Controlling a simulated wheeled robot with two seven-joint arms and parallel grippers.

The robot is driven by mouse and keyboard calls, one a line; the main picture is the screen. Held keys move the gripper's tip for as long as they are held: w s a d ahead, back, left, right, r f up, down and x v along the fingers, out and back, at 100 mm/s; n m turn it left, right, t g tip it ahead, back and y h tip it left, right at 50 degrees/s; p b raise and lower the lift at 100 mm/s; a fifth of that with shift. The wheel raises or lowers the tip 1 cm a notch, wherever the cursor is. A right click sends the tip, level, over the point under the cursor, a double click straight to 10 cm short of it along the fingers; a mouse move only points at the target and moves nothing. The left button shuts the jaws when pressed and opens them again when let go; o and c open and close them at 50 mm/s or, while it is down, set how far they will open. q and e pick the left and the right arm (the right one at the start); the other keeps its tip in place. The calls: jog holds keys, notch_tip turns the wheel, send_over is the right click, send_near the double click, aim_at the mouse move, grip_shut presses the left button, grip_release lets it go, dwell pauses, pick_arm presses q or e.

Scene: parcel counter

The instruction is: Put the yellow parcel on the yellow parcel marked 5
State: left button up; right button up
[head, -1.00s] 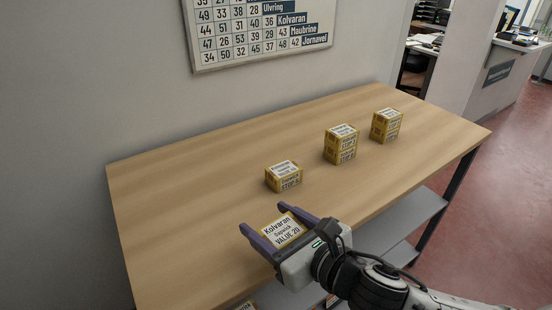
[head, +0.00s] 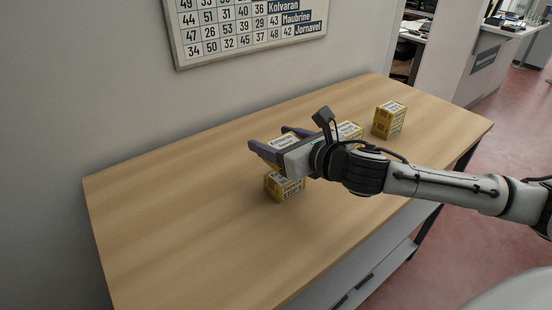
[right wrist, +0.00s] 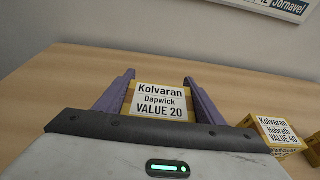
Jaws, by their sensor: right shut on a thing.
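My right gripper (head: 269,139) is shut on a yellow parcel (head: 284,142), one finger on each side. In the right wrist view the held parcel (right wrist: 160,101) looks level, its label reading Kolvaran, Dapwick, VALUE 20. A single yellow parcel (head: 285,189) with a STOP marking sits on the table just below the gripper in the head view; its number is too small to read surely, and the gripper partly covers its top. The held parcel looks raised off the table, but I cannot tell whether it touches the lower one. My left gripper is out of view.
A yellow parcel stack (head: 349,130) is mostly hidden behind my right arm. Another stack (head: 389,121) stands farther right. The wooden table (head: 170,220) is clear at left and front.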

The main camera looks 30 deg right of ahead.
jog(key=shift+f+b, duration=0.4)
jog(key=shift+f, duration=1.55)
jog(key=shift+f, duration=0.1)
jog(key=o, duration=1.2)
jog(key=shift+c, duration=0.2)
jog(key=v, duration=1.2)
